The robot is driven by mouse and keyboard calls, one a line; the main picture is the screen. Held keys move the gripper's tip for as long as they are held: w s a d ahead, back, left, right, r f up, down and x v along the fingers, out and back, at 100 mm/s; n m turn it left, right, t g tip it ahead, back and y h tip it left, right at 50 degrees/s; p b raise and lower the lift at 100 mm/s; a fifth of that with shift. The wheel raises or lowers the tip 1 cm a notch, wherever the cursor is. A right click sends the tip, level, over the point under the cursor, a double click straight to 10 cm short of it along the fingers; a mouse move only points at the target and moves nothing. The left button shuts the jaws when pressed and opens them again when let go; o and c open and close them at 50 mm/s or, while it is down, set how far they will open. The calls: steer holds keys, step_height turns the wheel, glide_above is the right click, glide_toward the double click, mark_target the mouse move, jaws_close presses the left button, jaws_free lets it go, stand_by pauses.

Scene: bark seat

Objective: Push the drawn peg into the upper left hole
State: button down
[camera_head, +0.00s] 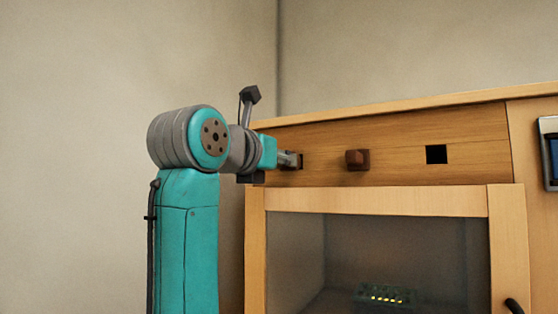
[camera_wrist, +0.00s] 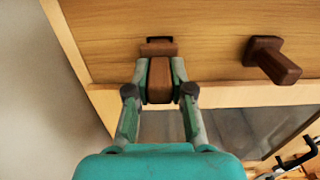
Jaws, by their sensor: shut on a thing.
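My gripper (camera_head: 289,159) is at the left hole of the wooden panel (camera_head: 400,135). In the wrist view my gripper (camera_wrist: 161,78) is shut on a dark brown wooden peg (camera_wrist: 160,88), with one finger on each side. The peg's far end meets the panel at the upper left hole (camera_wrist: 158,39), whose dark edge shows just beyond it. How deep the peg sits is hidden. A second brown peg (camera_head: 357,159) sticks out of the middle of the panel; it also shows in the wrist view (camera_wrist: 274,62). A square hole (camera_head: 436,154) at the right is empty.
Below the panel is a glass door in a pale wooden frame (camera_head: 375,201); a green thing with yellow lights (camera_head: 384,297) shows behind the glass. A device with a blue screen (camera_head: 551,155) is at the far right. Plain wall (camera_head: 80,110) lies to the left.

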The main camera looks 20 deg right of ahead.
steer(key=shift+x, duration=1.1)
steer(key=c, duration=0.9)
jaws_free()
steer(key=shift+c, duration=0.2)
steer(key=shift+a, duration=0.1)
steer(key=v, duration=1.1)
steer(key=shift+s+a, duration=0.3)
steer(key=shift+f, duration=0.1)
